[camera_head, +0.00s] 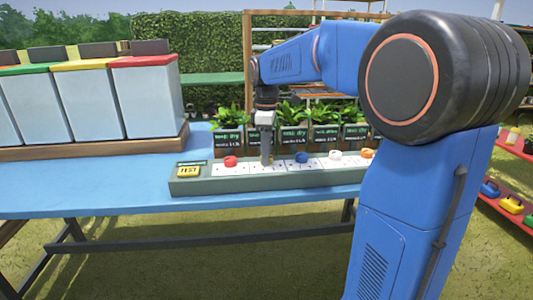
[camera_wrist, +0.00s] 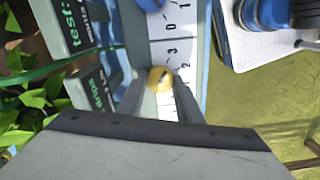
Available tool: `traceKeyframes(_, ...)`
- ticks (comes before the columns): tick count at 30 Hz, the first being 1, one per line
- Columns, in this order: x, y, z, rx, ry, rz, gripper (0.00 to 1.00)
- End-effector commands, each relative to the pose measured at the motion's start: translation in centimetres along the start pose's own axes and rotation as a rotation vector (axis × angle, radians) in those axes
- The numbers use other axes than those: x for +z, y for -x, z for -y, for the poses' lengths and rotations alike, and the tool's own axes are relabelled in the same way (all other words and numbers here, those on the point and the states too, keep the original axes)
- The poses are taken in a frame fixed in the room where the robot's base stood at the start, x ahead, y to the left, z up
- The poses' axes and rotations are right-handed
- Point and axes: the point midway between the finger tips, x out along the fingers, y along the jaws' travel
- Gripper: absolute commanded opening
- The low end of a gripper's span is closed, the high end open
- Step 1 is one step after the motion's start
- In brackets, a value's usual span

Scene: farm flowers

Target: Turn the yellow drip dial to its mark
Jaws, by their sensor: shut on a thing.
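The yellow drip dial (camera_wrist: 159,79) sits on a white scale panel (camera_wrist: 172,50) with printed numbers, in the wrist view. A short dark mark shows on its top. My gripper (camera_wrist: 162,90) is shut on the dial, one finger on each side. In the head view my gripper (camera_head: 266,158) points straight down onto the grey-green dial strip (camera_head: 230,185), between the red dial (camera_head: 230,161) and the blue dial (camera_head: 301,157), and hides the yellow dial. I cannot tell which mark the dial points at.
A white dial (camera_head: 335,155) and an orange dial (camera_head: 367,153) stand further right. A yellow TEST button (camera_head: 189,170) is at the strip's left end. Potted plants (camera_head: 293,135) with dark labels stand close behind. Large lidded bins (camera_head: 150,100) stand left on the blue table (camera_head: 100,190).

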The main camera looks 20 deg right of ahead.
Motion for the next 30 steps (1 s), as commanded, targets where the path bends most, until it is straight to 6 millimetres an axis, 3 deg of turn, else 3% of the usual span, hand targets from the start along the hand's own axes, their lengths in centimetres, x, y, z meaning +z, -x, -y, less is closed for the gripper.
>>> traceKeyframes(1, 0.0, 0.1, -0.1, 0.002, 0.0, 0.0, 0.39)
traceKeyframes(3, 0.0, 0.1, 0.0, 0.002, 0.0, 0.0, 0.51)
traceKeyframes(11, 0.0, 0.1, 0.0, 0.001, 0.0, 0.0, 0.51)
traceKeyframes(16, 0.0, 1.0, -0.1, 0.002, 0.0, -0.001, 0.51)
traceKeyframes(30, 0.0, 9.7, -0.1, 0.003, 0.0, -0.001, 0.51)
